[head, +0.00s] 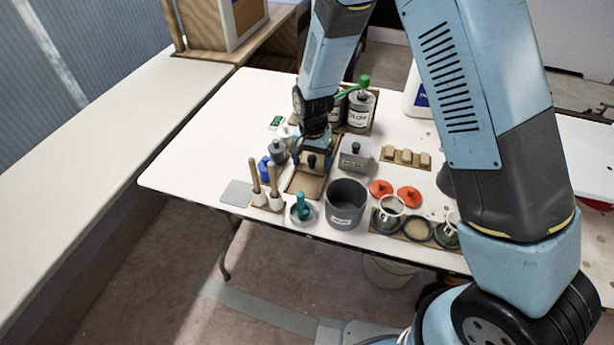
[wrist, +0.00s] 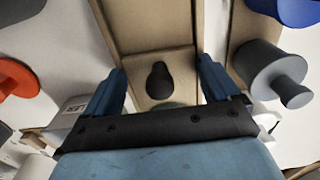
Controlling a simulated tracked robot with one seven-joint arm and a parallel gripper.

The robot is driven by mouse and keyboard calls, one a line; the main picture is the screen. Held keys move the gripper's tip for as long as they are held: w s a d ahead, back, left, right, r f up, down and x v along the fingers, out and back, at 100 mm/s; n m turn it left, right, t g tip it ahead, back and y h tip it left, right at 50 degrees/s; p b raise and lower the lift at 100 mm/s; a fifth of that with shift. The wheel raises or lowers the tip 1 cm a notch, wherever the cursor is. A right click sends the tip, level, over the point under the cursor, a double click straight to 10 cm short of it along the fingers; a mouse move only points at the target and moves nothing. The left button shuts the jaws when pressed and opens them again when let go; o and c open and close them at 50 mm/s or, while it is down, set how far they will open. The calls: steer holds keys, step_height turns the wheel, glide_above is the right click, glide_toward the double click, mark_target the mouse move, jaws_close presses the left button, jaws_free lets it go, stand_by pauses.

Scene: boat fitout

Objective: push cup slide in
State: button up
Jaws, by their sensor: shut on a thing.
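The cup slide is a wooden block (wrist: 181,68) with a black knob (wrist: 159,82), seen in the wrist view within a long wooden tray (wrist: 137,25). My gripper (wrist: 160,80) has one blue finger on each side of the block, shut on its sides, with the knob between the fingers and apart from them. In the head view my gripper (head: 311,160) is low over the tray (head: 304,186) on the white table. The gripper covers much of the block there. How far the block sits along the tray is hard to tell.
Wooden-handled tools (head: 264,188) and a blue-capped item stand left of the tray. A grey pot (head: 346,204) is in front to the right, a grey box (head: 355,153) to the right, and labelled canisters (head: 361,110) behind. Orange lids (head: 408,196) lie farther right.

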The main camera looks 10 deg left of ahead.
steer(key=shift+w+d, duration=0.1)
steer(key=shift+w, duration=1.35)
steer(key=o, duration=0.5)
steer(key=shift+r, duration=3.5)
